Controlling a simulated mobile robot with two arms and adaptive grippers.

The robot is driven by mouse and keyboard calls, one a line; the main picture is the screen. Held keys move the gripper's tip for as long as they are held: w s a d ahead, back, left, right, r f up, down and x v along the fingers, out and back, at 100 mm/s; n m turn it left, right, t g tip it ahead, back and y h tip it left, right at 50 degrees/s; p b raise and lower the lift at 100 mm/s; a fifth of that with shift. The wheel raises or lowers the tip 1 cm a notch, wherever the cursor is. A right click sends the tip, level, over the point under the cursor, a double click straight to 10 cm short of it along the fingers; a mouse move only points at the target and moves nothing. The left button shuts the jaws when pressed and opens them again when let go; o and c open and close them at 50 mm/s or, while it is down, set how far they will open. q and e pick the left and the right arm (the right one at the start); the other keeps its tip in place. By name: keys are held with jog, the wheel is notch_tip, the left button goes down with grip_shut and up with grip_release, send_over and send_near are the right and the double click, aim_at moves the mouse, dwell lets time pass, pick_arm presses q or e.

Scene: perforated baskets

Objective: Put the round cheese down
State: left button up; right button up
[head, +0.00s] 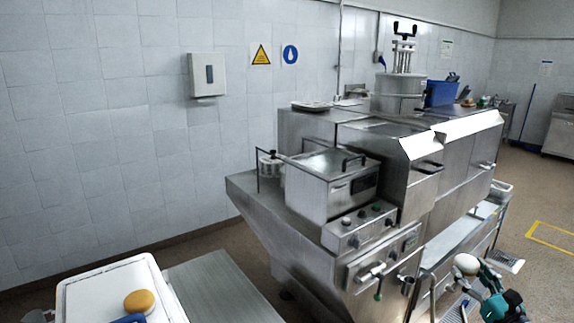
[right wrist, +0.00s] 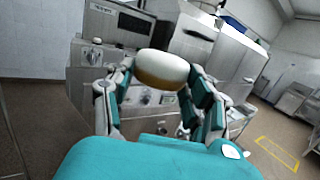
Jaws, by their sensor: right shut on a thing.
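My right gripper (head: 474,272) is at the lower right of the head view, shut on a round cheese (head: 466,263) with a pale top. In the right wrist view, the cheese (right wrist: 162,68) sits between the two fingers of the gripper (right wrist: 160,80), pale above and brownish along its lower edge. It is held up in front of the steel machine, apart from any surface that I can make out. A second round, orange-yellow cheese (head: 139,301) lies on a white tray or board (head: 95,289) at the lower left. My left gripper is not clearly visible.
A large steel machine (head: 330,185) with a lidded box and knobs fills the middle. A bare steel surface (head: 222,285) lies beside the white tray. Open floor with yellow marking (head: 548,236) is at right.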

jog(key=shift+s+d+r+m+g+h, duration=0.8)
jog(key=shift+d+r+m+h, duration=1.25)
jog(key=shift+d+r+h, duration=1.7)
jog(key=shift+s+d+r+m+g+h, duration=0.75)
jog(key=shift+d+r+m+h, duration=1.85)
jog(key=shift+r, duration=2.25)
jog(key=s+a+f+n+t+y, duration=0.1)
jog(key=s+a+f+n+y, duration=0.2)
jog(key=a+f, duration=0.65)
jog(key=s+a+f+n+t+y, duration=0.2)
jog(key=s+a+f+n+y, duration=0.15)
jog(key=a+f, duration=0.65)
jog(key=s+a+f+n+y+b, duration=0.1)
jog(key=s+a+f+y+b, duration=0.1)
jog(key=s+a, duration=1.4)
jog(key=shift+s+a+f+y, duration=0.35)
jog(key=shift+a+f+y, duration=0.35)
jog(key=shift+a, duration=0.35)
